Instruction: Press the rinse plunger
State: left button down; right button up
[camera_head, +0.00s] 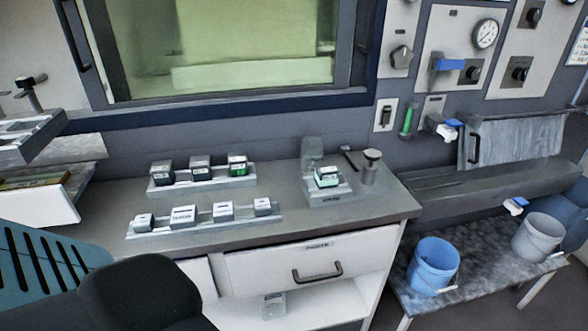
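A short grey post with a round, wide cap (371,158) stands upright on the right end of the counter, beside a small stand. It looks like a plunger, but I see no label on it that I can read. Its cap is raised above the body, and nothing touches it. Neither of my grippers shows in the head view, so I cannot see whether they are open or shut. A dark rounded shape (140,295) fills the lower left; I cannot tell what it is.
The grey counter (290,215) carries two racks of small labelled blocks and a stand with a green-topped block (327,176). A drawer (315,262) is below. Blue (433,265) and grey (538,237) buckets stand at right. A blue slotted panel (45,265) is at lower left.

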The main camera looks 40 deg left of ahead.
aim_at(372, 156)
jog(key=i+u, duration=0.15)
jog(key=u, duration=0.2)
jog(key=i+l+u, duration=0.1)
jog(key=u, duration=0.25)
